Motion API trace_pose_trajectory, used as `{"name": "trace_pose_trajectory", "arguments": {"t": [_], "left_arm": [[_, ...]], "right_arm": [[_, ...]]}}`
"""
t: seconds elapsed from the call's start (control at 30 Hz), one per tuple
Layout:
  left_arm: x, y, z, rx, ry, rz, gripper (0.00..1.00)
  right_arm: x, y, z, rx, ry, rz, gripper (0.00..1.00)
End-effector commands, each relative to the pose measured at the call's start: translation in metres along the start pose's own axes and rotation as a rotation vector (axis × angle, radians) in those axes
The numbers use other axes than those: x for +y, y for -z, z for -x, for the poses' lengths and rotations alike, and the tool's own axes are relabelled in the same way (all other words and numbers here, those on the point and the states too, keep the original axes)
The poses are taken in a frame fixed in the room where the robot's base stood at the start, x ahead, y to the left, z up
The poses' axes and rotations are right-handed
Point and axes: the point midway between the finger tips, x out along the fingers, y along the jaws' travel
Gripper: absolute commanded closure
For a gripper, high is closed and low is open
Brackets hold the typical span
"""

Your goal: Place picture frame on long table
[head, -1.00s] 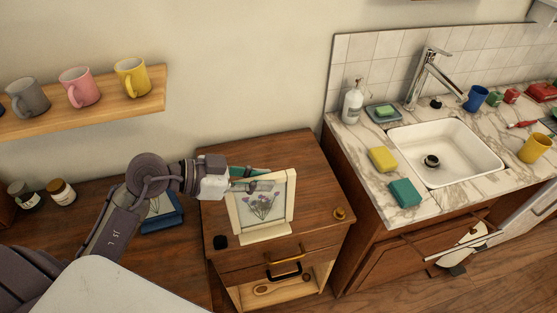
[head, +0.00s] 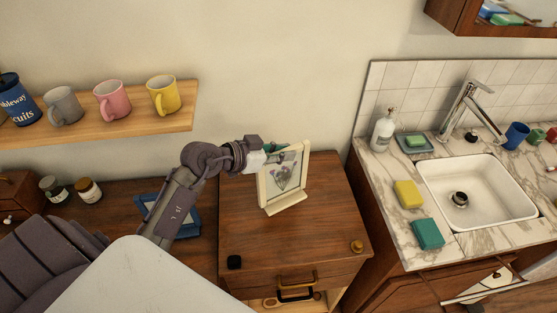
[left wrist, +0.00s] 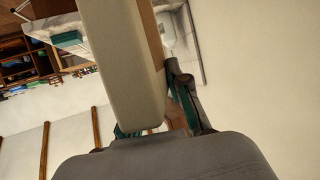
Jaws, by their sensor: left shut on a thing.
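The picture frame (head: 264,190) has a cream border and a print of purple flowers. It is tilted, over the back part of the small wooden cabinet (head: 290,245); its base looks clear of the top. My left gripper (head: 278,157) is shut on its upper part, partly hidden behind it. In the left wrist view the frame's cream edge (left wrist: 125,70) fills the middle, between the green-padded fingers (left wrist: 155,118). A long dark wooden table top (head: 115,212) lies left of the cabinet, partly hidden by my arm. My right gripper is not in view.
A blue frame (head: 187,222) lies on the dark table top, near two jars (head: 88,190). A mug shelf (head: 120,128) hangs above left; a marble sink counter (head: 385,225) stands right.

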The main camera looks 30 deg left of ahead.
Motion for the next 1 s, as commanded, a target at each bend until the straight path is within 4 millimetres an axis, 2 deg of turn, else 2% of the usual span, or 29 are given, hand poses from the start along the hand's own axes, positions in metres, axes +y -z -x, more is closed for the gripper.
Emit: {"name": "trace_pose_trajectory", "arguments": {"t": [0.03, 0.1, 0.23, 0.33, 0.6, 0.97, 1.0], "left_arm": [[-0.011, -0.004, -0.003, 0.001, 0.003, 0.000, 1.00], [-0.021, -0.009, -0.007, 0.001, 0.001, 0.001, 1.00], [-0.032, -0.014, -0.011, 0.003, 0.002, 0.000, 1.00], [-0.034, -0.019, -0.014, 0.003, 0.000, 0.000, 1.00], [-0.033, -0.051, -0.027, 0.002, 0.000, 0.002, 1.00], [-0.033, -0.054, -0.028, 0.003, 0.000, 0.000, 1.00], [-0.033, -0.056, -0.029, 0.001, 0.000, 0.000, 0.81]], "right_arm": [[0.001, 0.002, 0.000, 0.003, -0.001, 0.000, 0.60], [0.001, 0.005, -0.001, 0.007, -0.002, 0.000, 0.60], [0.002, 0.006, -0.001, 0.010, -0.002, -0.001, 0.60], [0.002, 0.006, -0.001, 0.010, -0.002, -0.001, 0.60], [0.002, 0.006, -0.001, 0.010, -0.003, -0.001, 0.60], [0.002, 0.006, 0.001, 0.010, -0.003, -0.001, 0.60], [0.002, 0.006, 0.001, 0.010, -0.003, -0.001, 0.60]]}}
